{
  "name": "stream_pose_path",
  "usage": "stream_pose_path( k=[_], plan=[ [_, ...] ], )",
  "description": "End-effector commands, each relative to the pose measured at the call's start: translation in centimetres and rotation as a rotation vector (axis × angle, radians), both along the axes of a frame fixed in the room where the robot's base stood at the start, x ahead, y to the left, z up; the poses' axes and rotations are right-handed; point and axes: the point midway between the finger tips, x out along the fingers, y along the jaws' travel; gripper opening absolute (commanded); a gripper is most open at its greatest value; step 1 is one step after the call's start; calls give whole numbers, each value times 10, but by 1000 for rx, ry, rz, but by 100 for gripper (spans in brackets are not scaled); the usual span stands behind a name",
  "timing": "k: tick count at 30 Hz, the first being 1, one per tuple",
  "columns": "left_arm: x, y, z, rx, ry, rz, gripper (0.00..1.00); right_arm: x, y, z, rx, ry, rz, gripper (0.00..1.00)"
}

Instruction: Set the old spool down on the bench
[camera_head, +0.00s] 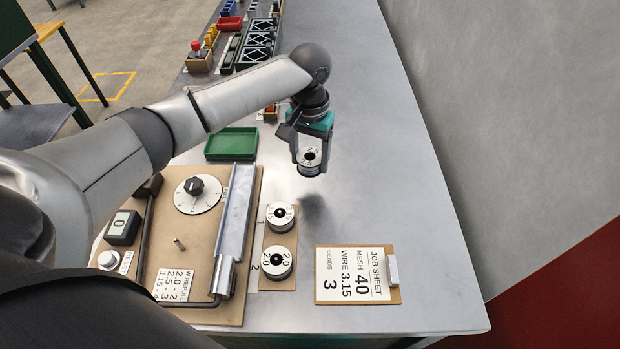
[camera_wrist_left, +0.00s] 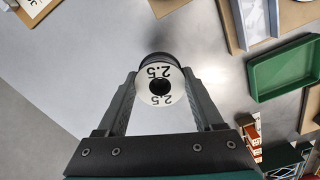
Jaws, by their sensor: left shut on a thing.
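The old spool (camera_head: 309,160), with a white top marked 2.5, is held between the fingers of my left gripper (camera_head: 310,157). In the left wrist view the spool (camera_wrist_left: 160,85) sits upright between the two fingertips (camera_wrist_left: 160,90) and its label shows clearly. A dark shadow lies on the bench (camera_head: 375,190) below and to the right of it, so the spool appears raised above the surface. My right gripper is not in view.
Two other spools, marked 3.15 (camera_head: 280,216) and 2.0 (camera_head: 277,262), stand on a small board. A job sheet clipboard (camera_head: 350,275) lies at the front right. A green tray (camera_head: 231,144) is left of the gripper. The bench right of the gripper is clear.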

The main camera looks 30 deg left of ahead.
Motion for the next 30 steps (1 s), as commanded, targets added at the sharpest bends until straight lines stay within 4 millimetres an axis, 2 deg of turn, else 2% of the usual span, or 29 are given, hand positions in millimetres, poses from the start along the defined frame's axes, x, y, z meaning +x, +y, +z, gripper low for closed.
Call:
stream_pose_path(
  k=[3, 10, 16, 27, 28, 30],
  plan=[
    [0, 0, -17, 0, -2, 0, 0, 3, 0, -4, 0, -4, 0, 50],
    [0, 0, -33, 0, -1, 1, 0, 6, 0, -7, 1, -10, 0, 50],
    [0, 0, -62, -1, -2, 0, 0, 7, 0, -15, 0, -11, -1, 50],
    [1, 0, -66, -1, -3, 0, 0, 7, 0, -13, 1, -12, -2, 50],
    [0, 0, -67, 0, -1, 0, 70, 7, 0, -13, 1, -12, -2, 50],
    [0, 0, -67, 0, -2, 0, 77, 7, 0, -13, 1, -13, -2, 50]
  ],
)
